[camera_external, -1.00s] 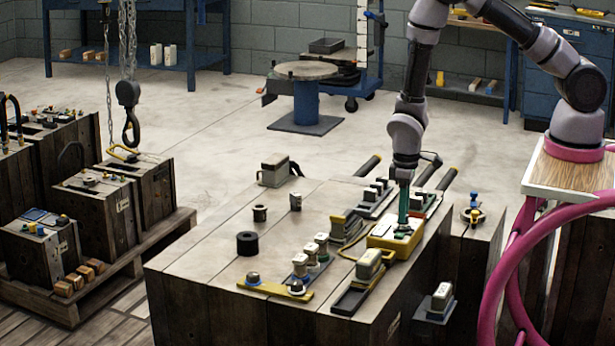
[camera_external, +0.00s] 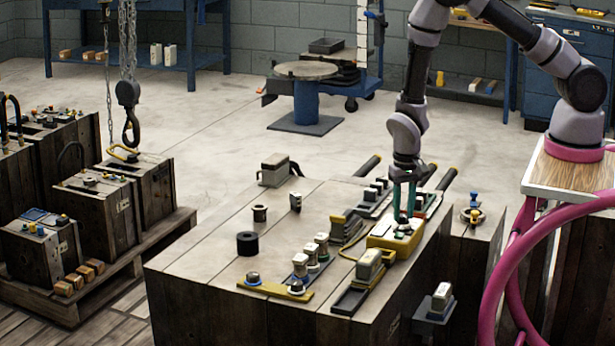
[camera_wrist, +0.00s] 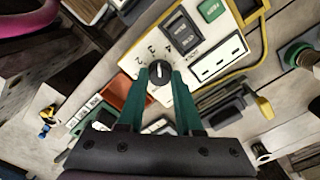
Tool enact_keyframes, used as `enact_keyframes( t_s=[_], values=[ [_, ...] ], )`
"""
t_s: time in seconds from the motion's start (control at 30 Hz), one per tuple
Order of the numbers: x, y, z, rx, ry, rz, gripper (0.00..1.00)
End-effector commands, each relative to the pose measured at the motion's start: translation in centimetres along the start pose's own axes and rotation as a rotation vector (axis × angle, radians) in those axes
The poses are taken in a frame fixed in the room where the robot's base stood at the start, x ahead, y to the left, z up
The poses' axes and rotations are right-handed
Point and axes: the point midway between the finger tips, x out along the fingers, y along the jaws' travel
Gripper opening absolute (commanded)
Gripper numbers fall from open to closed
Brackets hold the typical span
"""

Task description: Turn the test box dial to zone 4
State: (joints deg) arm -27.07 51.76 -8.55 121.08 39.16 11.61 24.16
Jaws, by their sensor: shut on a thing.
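The yellow-edged test box (camera_external: 380,241) sits on the wooden block top at the right. In the wrist view its pale face (camera_wrist: 205,78) carries a round black dial (camera_wrist: 160,72) with numbers printed around it. The dial's white mark points roughly up in the picture, near the 3 and 4; I cannot tell exactly which. My gripper (camera_wrist: 160,80) has its two green fingers on either side of the dial, shut on it. In the external view my gripper (camera_external: 404,220) reaches down onto the box, and the dial is hidden.
The box face also has a black rocker switch (camera_wrist: 180,40) and a green button (camera_wrist: 210,9). A yellow cable runs beside the box. Several clamps and fittings stand close around it.

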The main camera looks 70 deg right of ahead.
Motion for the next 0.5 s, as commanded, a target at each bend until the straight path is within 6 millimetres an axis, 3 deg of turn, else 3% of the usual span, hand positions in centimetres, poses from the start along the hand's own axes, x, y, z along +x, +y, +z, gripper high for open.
enact_keyframes(
  t_s=[0.5],
  values=[
    [-0.03,-0.06,0.0,0.34,0.0,-0.001,0.0]
  ],
)
